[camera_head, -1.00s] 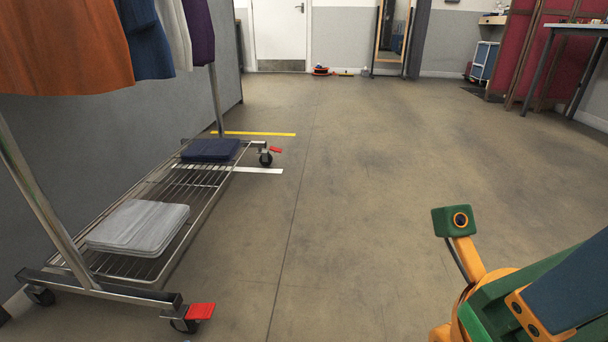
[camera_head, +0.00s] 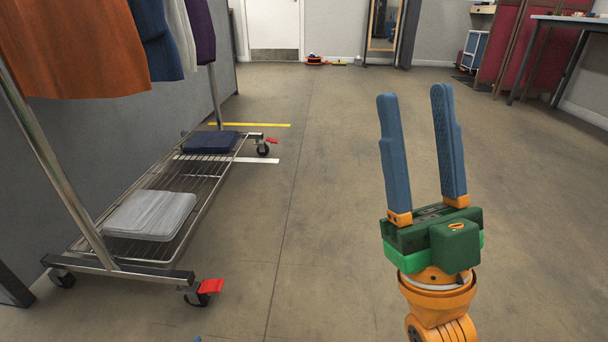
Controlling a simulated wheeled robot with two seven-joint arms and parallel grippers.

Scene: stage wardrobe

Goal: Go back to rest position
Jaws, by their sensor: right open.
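My right gripper (camera_head: 414,92) stands upright at the right of the head view, its two blue fingers pointing up and away, clearly apart with nothing between them. Its green palm and orange wrist show below. It is over bare floor, clear of the clothes rack. A small blue tip at the bottom edge, left of centre, may be part of my left gripper; too little shows to tell its state.
A wheeled clothes rack (camera_head: 140,269) stands at the left with hanging garments (camera_head: 75,50). Its wire shelf holds a grey folded cloth (camera_head: 150,216) and a dark blue one (camera_head: 209,142). A table (camera_head: 570,22) stands far right. The middle floor is open.

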